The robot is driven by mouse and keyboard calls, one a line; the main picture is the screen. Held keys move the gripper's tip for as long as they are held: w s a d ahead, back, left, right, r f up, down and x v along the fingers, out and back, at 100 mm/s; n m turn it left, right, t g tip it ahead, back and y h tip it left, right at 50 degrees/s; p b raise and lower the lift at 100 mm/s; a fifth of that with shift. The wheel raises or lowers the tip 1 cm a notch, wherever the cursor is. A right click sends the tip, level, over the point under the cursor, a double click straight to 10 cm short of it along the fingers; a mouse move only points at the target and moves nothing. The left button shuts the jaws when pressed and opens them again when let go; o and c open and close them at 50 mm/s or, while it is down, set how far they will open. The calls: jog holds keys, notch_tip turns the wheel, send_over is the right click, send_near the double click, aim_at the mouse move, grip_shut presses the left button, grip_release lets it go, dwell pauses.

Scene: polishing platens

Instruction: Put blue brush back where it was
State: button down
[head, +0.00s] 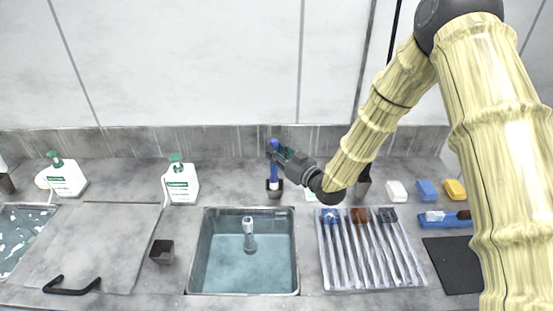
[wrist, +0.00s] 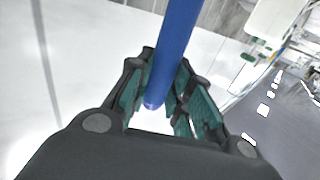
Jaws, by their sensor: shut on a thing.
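The blue brush (head: 274,171) stands about upright behind the sink. My gripper (head: 276,151) is shut on its upper part. In the wrist view, the blue handle (wrist: 175,50) runs between the two green-padded fingers (wrist: 160,98). The brush's lower end is at a small dark cup (head: 274,192) on the counter. I cannot tell whether it is inside the cup or just above it.
A water-filled sink (head: 202,250) is in front of the cup. A ribbed rack (head: 368,282) with blue, brown and black items stands to its right. Two soap bottles (head: 181,184) (head: 66,179) are left. Another dark cup (head: 162,252) stands left of the sink.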

notch_tip(320, 180, down, 2)
jog(key=shift+w+f+p, duration=0.1)
jog(key=shift+p, duration=0.2)
jog(key=shift+f, duration=0.55)
jog(key=shift+f, duration=0.2)
jog(key=c, duration=1.3)
grip_release()
jog(key=shift+r, duration=0.15)
jog(key=b+v, duration=0.4)
jog(key=v, duration=0.8)
jog(key=shift+d, duration=0.1)
